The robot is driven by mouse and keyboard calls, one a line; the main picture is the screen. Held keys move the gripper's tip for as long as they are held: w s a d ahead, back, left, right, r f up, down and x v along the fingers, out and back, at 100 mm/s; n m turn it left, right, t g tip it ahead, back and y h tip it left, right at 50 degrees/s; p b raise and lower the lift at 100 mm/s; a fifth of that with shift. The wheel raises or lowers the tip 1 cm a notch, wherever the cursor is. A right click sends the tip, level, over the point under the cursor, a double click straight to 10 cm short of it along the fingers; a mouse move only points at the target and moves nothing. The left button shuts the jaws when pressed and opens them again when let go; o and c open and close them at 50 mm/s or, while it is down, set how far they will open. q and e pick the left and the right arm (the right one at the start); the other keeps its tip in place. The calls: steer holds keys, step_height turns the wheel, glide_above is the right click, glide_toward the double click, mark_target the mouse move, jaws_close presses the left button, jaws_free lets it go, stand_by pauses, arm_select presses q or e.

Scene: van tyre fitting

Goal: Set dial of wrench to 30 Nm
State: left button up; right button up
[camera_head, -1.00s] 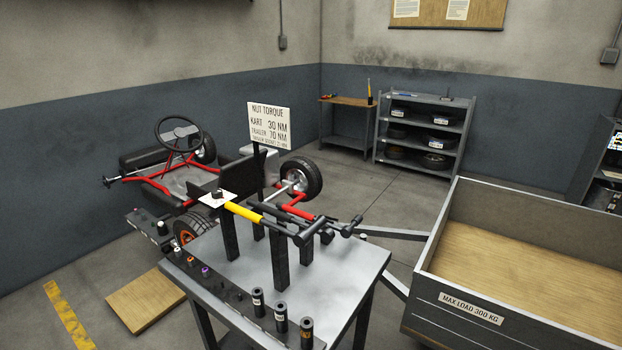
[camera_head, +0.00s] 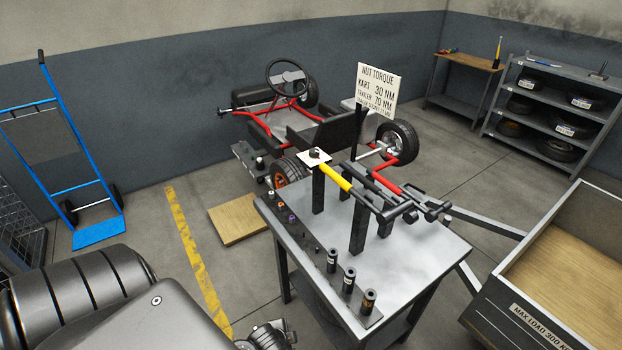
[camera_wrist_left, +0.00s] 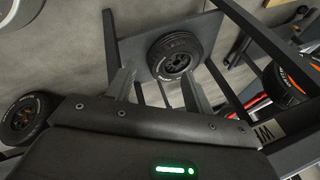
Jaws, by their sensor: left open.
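The torque wrench (camera_head: 337,179), with a yellow section and black bars, lies across black posts on the grey table (camera_head: 425,250). At its far left end is a white plate with a black knob, the dial (camera_head: 316,155); its setting is too small to read. A sign (camera_head: 378,88) behind it reads kart 30 NM and trailer 70 NM. My left arm enters the head view at the lower left, short of the table. In the left wrist view my left gripper (camera_wrist_left: 158,90) is open and empty, with a tyre (camera_wrist_left: 173,56) beyond its fingers. My right gripper is not in view.
Several black sockets (camera_head: 349,281) stand along the table's front-left edge. The red go-kart (camera_head: 275,115) is behind the table and a trailer (camera_head: 560,290) is at the right. A wooden board (camera_head: 238,222) lies on the floor. A blue hand truck (camera_head: 75,150) stands at the left.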

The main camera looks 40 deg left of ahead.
arm_select(q)
steer(key=w+r+m+t+p, duration=0.2)
steer(key=w+r, duration=0.2)
steer(key=r, duration=0.9)
steer(key=m+t+p, duration=0.3)
steer(key=m+t, duration=0.8)
steer(key=m, duration=1.4)
glide_toward(311, 154)
steer(key=shift+y, duration=0.3)
steer(key=w, duration=0.2)
steer(key=w+p, duration=0.1)
steer(key=w, duration=0.2)
steer(key=w+p, duration=0.1)
steer(key=w, duration=0.2)
steer(key=shift+w+a+r, duration=0.2)
steer(key=shift+a+r, duration=0.05)
steer(key=shift+r, duration=0.1)
steer(key=shift+w+f, duration=0.15)
steer(key=shift+w, duration=0.7)
